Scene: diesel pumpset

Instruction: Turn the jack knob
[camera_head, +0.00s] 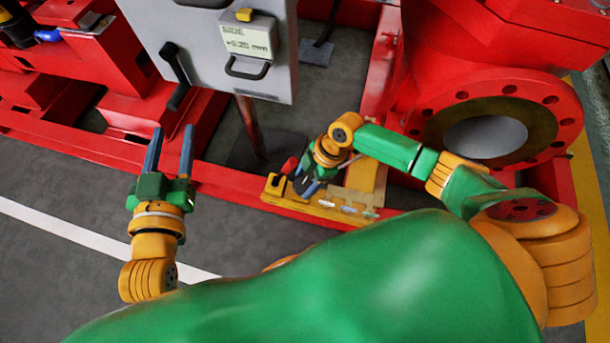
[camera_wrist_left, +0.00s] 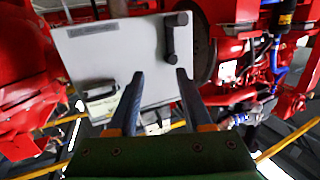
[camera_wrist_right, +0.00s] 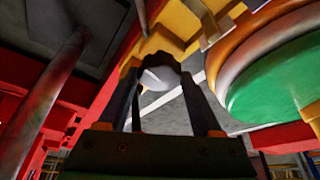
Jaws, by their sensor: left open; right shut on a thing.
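My right gripper (camera_head: 305,184) is at the yellow jack plate (camera_head: 330,209) on the red base rail, below the grey box. In the right wrist view its two fingers (camera_wrist_right: 158,72) are closed around a dark, rounded piece, the jack knob (camera_wrist_right: 160,58). The fingers hide most of the knob, so how far it is turned cannot be told. A small red part (camera_head: 289,165) shows just left of the right gripper. My left gripper (camera_head: 169,150) is open and empty, left of the jack and in front of the red rail. Its fingers also show apart in the left wrist view (camera_wrist_left: 159,80).
The grey box (camera_head: 220,55) has a display reading "SIDE +0.25 mm" (camera_head: 247,40) and black handles, and stands on a post (camera_head: 250,128). A large red flange (camera_head: 565,115) is at the right. Clear grey floor (camera_head: 60,180) lies at the left.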

